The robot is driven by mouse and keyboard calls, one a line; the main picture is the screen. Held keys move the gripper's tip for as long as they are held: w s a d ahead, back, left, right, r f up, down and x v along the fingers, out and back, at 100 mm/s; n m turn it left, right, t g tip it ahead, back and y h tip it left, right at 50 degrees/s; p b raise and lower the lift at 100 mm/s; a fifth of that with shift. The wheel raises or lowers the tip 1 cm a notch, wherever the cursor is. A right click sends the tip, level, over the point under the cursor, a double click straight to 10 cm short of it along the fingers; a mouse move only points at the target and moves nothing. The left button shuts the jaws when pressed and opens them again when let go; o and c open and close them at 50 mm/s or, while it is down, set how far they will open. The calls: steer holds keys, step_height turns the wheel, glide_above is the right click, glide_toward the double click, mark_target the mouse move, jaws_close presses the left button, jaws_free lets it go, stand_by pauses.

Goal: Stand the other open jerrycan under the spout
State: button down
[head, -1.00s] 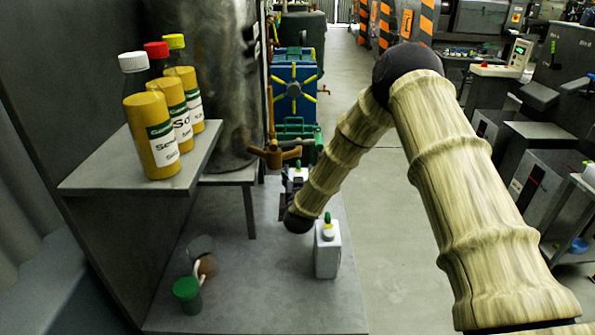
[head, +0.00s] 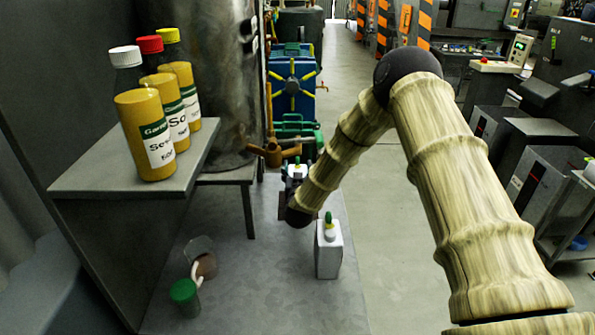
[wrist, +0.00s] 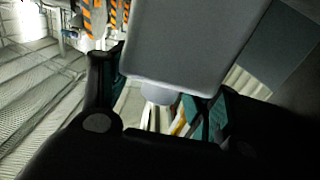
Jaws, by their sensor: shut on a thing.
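My gripper (head: 294,183) is below and just right of the brown spout (head: 274,152), largely hidden by my own wrist. A white jerrycan (head: 299,171) shows only in part there. In the wrist view its pale grey body (wrist: 195,40) fills the top middle, with a round neck or cap (wrist: 158,95) between the dark fingers of my gripper (wrist: 163,92). The fingers are shut on it. Its base and exact place under the spout are hidden. A second white jerrycan (head: 328,258) with a green and yellow top stands upright on the grey platform, nearer the camera.
Three yellow-labelled bottles (head: 158,135) stand on a grey shelf (head: 95,175) at left. A green-lidded container (head: 184,291) is on the grey platform (head: 245,285) below. A blue machine (head: 292,92) stands behind the spout. The aisle floor (head: 390,220) is clear on the right.

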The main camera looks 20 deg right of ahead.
steer(key=shift+c, duration=1.9)
jaws_free()
steer(key=shift+f, duration=0.1)
steer(key=shift+s, duration=0.4)
steer(key=b+v, duration=0.2)
steer(key=v, duration=0.9)
steer(key=shift+s, duration=0.15)
steer(key=shift+a, duration=0.1)
